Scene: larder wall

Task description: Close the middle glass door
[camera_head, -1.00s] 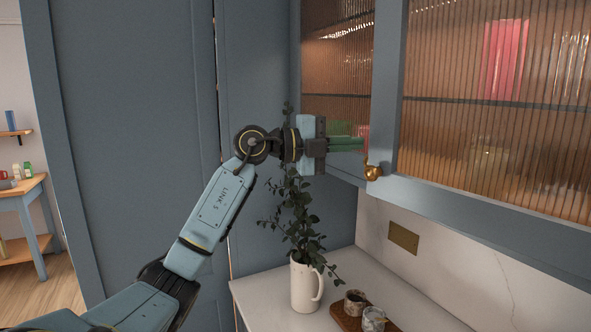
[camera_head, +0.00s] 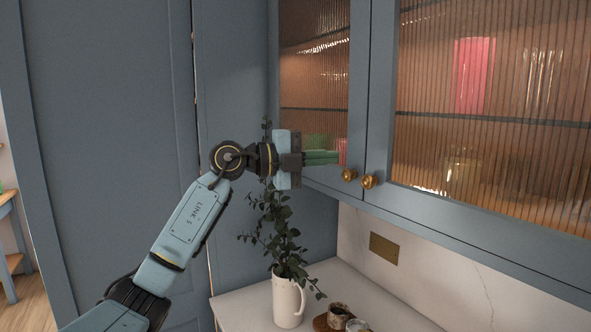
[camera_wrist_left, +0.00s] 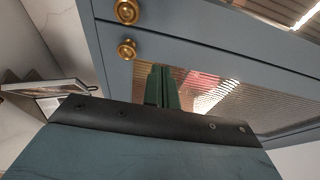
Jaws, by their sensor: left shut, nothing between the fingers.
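The middle glass door (camera_head: 480,170) appears to be the wide ribbed-glass door at the right of the head view, with a brass knob (camera_head: 368,182) at its lower left corner. Its left edge stands close beside the left glass door (camera_head: 360,90), which has its own knob (camera_head: 348,175). The two look nearly level; any small gap is hard to judge. My left gripper (camera_head: 322,158) is shut and empty, in front of the left door's glass, left of both knobs. In the left wrist view its green fingers (camera_wrist_left: 161,88) point at glass below the knobs (camera_wrist_left: 126,49). My right gripper is out of view.
Below stand a white jug (camera_head: 288,303) with a leafy plant, near my left arm, and small cups (camera_head: 338,315) on the counter (camera_head: 365,293). A tall blue panel (camera_head: 110,150) is at the left. The space before the right door is clear.

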